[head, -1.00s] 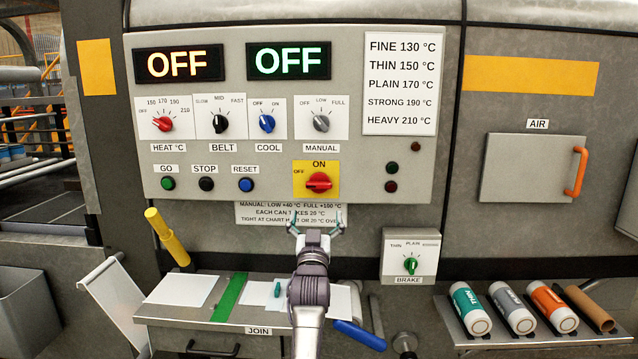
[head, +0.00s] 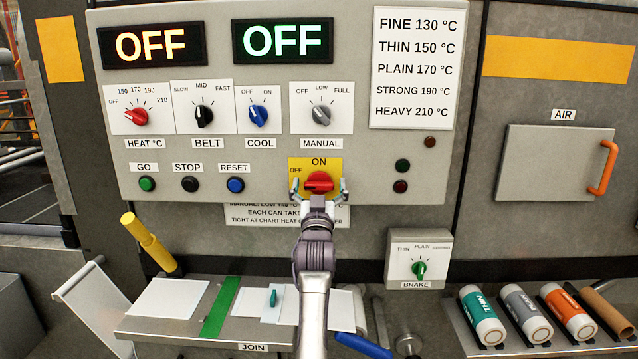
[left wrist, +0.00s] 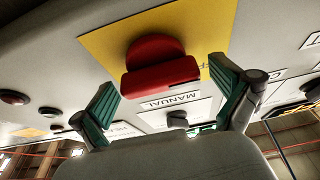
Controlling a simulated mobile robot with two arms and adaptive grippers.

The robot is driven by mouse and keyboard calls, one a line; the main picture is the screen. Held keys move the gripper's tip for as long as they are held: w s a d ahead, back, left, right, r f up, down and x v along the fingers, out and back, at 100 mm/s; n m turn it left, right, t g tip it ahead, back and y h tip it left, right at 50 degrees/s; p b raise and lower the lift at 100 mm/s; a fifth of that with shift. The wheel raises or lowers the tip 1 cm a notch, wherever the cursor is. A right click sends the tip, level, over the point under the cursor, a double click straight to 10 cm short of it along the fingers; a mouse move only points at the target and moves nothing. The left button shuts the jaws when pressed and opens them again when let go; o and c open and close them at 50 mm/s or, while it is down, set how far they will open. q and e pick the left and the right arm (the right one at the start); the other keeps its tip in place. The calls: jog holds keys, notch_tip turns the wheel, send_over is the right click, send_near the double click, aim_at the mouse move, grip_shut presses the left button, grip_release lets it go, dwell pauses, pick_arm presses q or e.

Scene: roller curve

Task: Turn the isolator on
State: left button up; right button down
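The isolator is a red rotary knob (head: 319,182) on a yellow plate (head: 334,165) marked OFF and ON, at the bottom of the grey control panel. In the head view its handle lies roughly sideways. My left gripper (head: 319,190) is open at the knob, with one finger on each side of its lower part. In the left wrist view the red knob (left wrist: 158,66) shows ahead of and between the two green-padded fingertips (left wrist: 165,90), with visible gaps on both sides. My right gripper is in neither view.
The panel (head: 390,160) also carries several small knobs, buttons and two displays reading OFF. A brake box (head: 419,258) stands lower right. Below are a JOIN table (head: 170,328), a yellow handle (head: 150,243) and a rack of cans (head: 482,314).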

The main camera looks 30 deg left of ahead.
pick_arm(q)
jog(key=c, duration=0.5)
jog(key=shift+f, duration=0.1)
jog(key=c, duration=0.6)
jog(key=shift+m, duration=0.3)
jog(key=m+p, duration=0.1)
jog(key=m+h+p, duration=0.1)
jog(key=shift+r+m+t, duration=0.2)
jog(key=shift+m+t, duration=0.1)
jog(key=m+h+p, duration=0.2)
jog(key=m+p, duration=0.3)
jog(key=m+g+h+p, duration=0.1)
jog(key=m+h+p, duration=0.2)
jog(key=m+p, duration=0.2)
jog(key=m+h+p, duration=0.2)
jog(key=m+p, duration=0.4)
jog(key=m, duration=0.1)
jog(key=shift+w+h, duration=0.15)
jog(key=shift+h, duration=0.15)
jog(key=shift+d+f+m+g+p, duration=0.1)
jog(key=shift+f+m+g+p, duration=0.1)
jog(key=shift+m+g+p, duration=0.5)
jog(key=shift+f+m+p, duration=0.1)
jog(key=shift+m+p, duration=0.3)
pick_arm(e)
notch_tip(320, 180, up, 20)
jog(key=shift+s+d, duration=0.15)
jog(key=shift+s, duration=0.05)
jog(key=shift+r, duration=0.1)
